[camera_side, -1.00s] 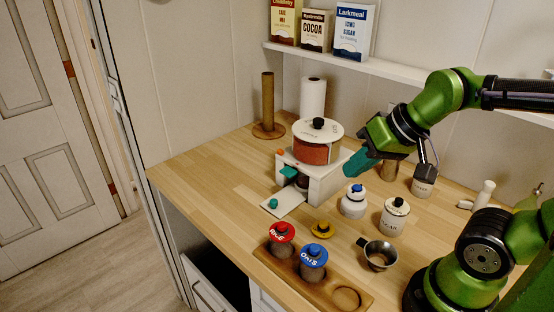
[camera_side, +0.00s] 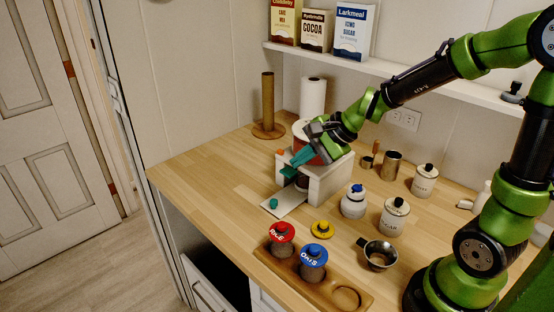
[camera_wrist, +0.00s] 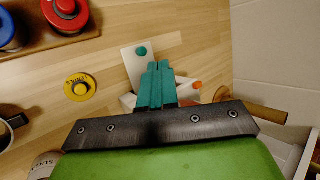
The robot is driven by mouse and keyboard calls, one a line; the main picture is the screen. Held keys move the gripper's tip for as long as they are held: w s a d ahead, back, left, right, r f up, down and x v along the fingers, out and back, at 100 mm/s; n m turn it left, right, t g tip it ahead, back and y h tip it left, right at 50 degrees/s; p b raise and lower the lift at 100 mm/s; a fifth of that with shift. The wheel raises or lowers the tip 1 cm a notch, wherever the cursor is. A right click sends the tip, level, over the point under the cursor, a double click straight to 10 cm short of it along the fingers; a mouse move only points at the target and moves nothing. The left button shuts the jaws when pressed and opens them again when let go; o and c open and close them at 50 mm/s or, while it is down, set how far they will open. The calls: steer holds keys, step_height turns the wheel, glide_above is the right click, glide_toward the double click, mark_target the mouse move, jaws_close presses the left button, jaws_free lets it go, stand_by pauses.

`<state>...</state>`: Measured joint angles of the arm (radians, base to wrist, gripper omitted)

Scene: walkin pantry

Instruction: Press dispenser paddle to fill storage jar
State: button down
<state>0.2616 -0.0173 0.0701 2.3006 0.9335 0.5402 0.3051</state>
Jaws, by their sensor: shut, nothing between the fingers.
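The dispenser (camera_side: 325,188) is a white stand with a round hopper of reddish-brown contents on top, now mostly behind my gripper. Its teal paddle (camera_side: 288,172) sticks out at the front. A dark jar (camera_side: 302,183) stands partly hidden under the outlet. A white plate (camera_side: 287,203) with a teal knob extends in front; it also shows in the wrist view (camera_wrist: 134,66). My gripper (camera_side: 294,162) is shut and empty, its teal fingertips just above the paddle; I cannot tell whether they touch. In the wrist view the fingers (camera_wrist: 158,66) hide the paddle.
A yellow lid (camera_side: 320,229) lies on the counter. A wooden tray (camera_side: 347,299) holds red-lidded (camera_side: 282,238) and blue-lidded (camera_side: 313,262) jars. The counter's left is clear.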

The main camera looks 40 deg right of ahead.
mark_target(290, 171)
steer(key=w+d+m, duration=0.1)
steer(key=w+m, duration=0.1)
steer(key=w+d+f+m+t+h, duration=0.1)
steer(key=w+m, duration=0.1)
steer(key=m, duration=0.1)
steer(key=w+d+m, duration=0.1)
steer(key=w+m, duration=0.1)
steer(key=shift+w+d+f+h, duration=0.15)
steer(key=shift+d+f+h, duration=0.15)
steer(key=shift+f, duration=0.1)
steer(key=shift+a+r, duration=0.1)
steer(key=shift+r, duration=0.7)
step_height(290, 171, up, 5)
steer(key=s+a+r+n, duration=0.1)
steer(key=s+a+n, duration=0.2)
steer(key=s+n, duration=0.7)
steer(key=s+a+r+n+g, duration=0.1)
steer(key=s+a+r+n, duration=0.1)
steer(key=s+n, duration=0.8)
steer(key=shift+s+a, duration=0.6)
steer(key=shift+s, duration=0.25)
